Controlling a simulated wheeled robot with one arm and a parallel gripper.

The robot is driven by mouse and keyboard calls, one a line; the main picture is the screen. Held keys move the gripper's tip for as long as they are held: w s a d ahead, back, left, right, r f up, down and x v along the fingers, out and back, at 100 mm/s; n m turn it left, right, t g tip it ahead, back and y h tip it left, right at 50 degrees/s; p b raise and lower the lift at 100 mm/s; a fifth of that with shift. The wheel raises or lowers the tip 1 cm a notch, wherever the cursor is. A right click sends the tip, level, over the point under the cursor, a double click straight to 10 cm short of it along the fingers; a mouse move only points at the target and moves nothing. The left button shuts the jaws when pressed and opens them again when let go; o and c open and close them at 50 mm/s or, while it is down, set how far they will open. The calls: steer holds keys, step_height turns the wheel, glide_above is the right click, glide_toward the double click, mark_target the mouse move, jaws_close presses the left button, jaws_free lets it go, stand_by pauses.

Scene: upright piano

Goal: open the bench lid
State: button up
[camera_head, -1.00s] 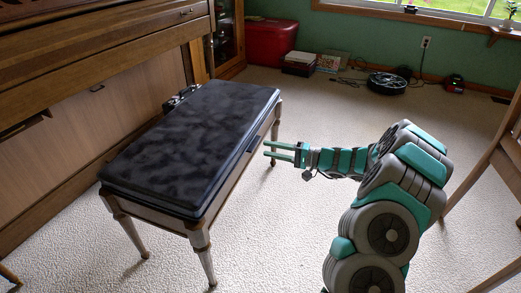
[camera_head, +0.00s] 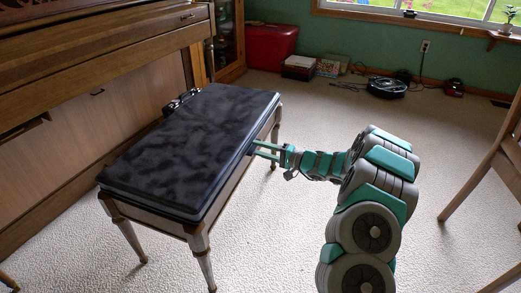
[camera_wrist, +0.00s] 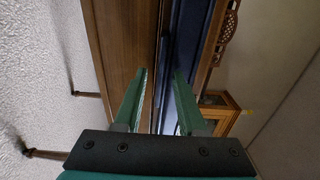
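The bench lid (camera_head: 190,140) is a dark, mottled padded top. It lies flat and shut on the wooden bench (camera_head: 152,217), which stands on slim turned legs. My gripper (camera_head: 256,148) reaches from the right to the lid's long side edge. Its two green fingers are apart, with their tips at or very near that edge. In the wrist view, my gripper (camera_wrist: 160,72) faces the bench's brown wooden side (camera_wrist: 120,45) and the dark lid edge (camera_wrist: 187,60). A narrow dark strip or tab (camera_wrist: 164,50) shows between the fingers; I cannot tell if they touch it.
The upright piano (camera_head: 80,130) stands close along the bench's left side. A wooden chair (camera_head: 485,180) is at the right. A red bin (camera_head: 270,52) and a round black object (camera_head: 386,87) are by the back wall.

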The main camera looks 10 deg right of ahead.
jaws_close()
stand_by(1.4)
